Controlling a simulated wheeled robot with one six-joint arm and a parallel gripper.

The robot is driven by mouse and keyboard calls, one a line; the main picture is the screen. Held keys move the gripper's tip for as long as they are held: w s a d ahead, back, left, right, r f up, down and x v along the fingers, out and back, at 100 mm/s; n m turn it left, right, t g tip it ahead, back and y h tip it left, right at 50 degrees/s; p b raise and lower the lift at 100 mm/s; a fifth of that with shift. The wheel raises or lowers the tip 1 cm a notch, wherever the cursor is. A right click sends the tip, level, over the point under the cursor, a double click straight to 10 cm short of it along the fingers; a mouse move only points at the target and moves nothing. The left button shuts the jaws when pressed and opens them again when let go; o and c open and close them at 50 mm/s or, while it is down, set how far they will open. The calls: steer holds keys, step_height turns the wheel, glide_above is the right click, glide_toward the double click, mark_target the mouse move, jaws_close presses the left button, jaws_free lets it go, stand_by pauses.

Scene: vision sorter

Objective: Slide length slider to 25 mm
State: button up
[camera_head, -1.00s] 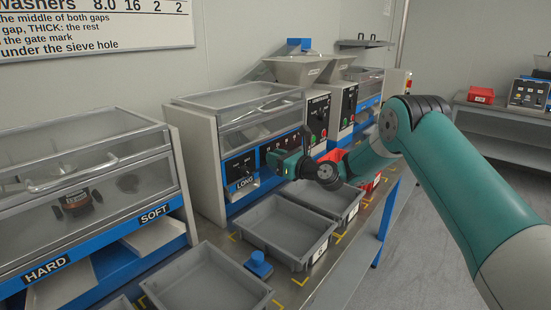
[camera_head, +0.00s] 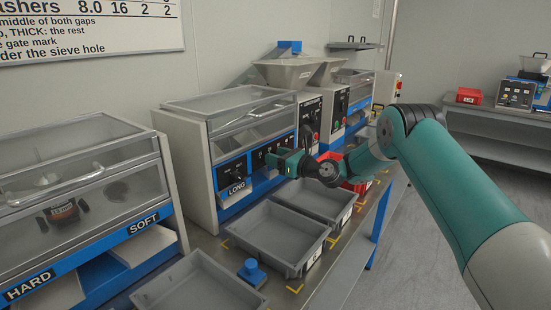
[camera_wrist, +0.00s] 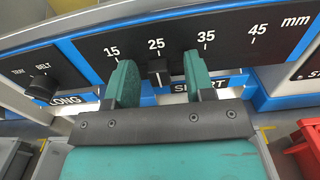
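The length slider is a small black knob (camera_wrist: 158,68) on a black panel (camera_wrist: 240,52) with a white scale from 15 to 45 mm. In the wrist view the knob stands at or very near the 25 tick. My gripper (camera_wrist: 159,60) is open, with one green finger on each side of the knob and a visible gap to each. The fingertips are at the panel face; whether they touch it I cannot tell. In the head view my gripper (camera_head: 284,161) is in front of the machine's panel (camera_head: 262,155) and hides part of it.
A dark rotary knob marked TRAY and BELT (camera_wrist: 42,87) sits left of the slider. LONG (camera_wrist: 66,100) and SHORT labels lie below the panel. Grey trays (camera_head: 275,238) stand on the bench below my gripper. A red bin (camera_wrist: 306,143) is at the right.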

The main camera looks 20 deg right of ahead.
steer(key=b+v, duration=0.1)
steer(key=v, duration=1.6)
steer(key=shift+s, duration=0.25)
steer(key=shift+d, duration=0.1)
steer(key=s+a+r+n+g, duration=0.4)
steer(key=s+a+n+g, duration=0.2)
steer(key=s+a+n, duration=0.35)
steer(key=s+a+r+n+g, duration=0.45)
steer(key=s+a+n, duration=0.25)
steer(key=a+n, duration=0.45)
steer(key=s+d+n+g+h, duration=0.2)
steer(key=s+n+g+h, duration=0.3)
steer(key=s+n, duration=1.2)
steer(key=s+r+m+h+p, duration=0.1)
steer(key=s+r+m+p, duration=0.1)
steer(key=r+p, duration=1.1)
steer(key=shift+s+d+t, duration=0.15)
steer(key=shift+s+t, duration=0.3)
steer(key=shift+s, duration=0.05)
